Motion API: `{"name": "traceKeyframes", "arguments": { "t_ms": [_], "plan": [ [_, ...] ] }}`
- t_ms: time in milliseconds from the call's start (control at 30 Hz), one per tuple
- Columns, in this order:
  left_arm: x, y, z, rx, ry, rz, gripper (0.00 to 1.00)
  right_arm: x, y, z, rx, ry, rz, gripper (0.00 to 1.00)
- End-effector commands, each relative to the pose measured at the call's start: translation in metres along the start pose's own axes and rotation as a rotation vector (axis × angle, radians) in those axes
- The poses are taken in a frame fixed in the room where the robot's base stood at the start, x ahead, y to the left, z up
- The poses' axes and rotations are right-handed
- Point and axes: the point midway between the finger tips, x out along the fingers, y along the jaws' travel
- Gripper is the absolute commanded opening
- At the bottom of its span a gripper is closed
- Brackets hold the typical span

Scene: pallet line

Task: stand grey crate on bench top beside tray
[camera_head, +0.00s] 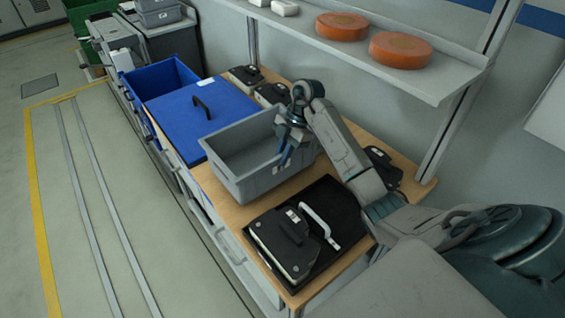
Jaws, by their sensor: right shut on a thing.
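The grey crate (258,180) is upright at the middle of the wooden bench top (217,191), between the blue lid and a black tray (349,213). It looks empty; I cannot tell whether its base touches the bench. My right gripper (284,154) is shut on the crate's right-hand wall, its fingers reaching over the rim. The black tray lies flat in front of the crate and carries a black-and-white case (284,243) and a pale handle (320,227). My left gripper is not in view.
A blue bin (160,79) and a blue lid with a black handle (205,115) are beyond the crate. Black devices (245,76) line the bench's back edge. A shelf (420,84) with orange discs (400,49) overhangs the back. Floor at left is clear.

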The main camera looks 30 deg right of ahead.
Motion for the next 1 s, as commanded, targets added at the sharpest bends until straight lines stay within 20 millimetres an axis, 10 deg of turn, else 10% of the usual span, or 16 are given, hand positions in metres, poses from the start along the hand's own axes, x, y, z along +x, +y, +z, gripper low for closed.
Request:
{"name": "traceKeyframes", "arguments": {
  "t_ms": [567,600,667,1000],
  "plan": [
    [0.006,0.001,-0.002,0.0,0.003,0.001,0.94,0.028,0.001,0.013,-0.002,0.0,0.002,0.0],
    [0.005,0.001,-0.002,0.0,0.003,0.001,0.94,0.028,0.0,0.013,-0.001,0.0,0.0,0.21],
    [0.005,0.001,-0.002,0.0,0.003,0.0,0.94,0.028,0.0,0.013,0.0,0.0,0.0,0.33],
    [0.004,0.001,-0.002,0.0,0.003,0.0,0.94,0.026,0.0,0.012,0.0,0.0,0.0,0.35]
  ]
}}
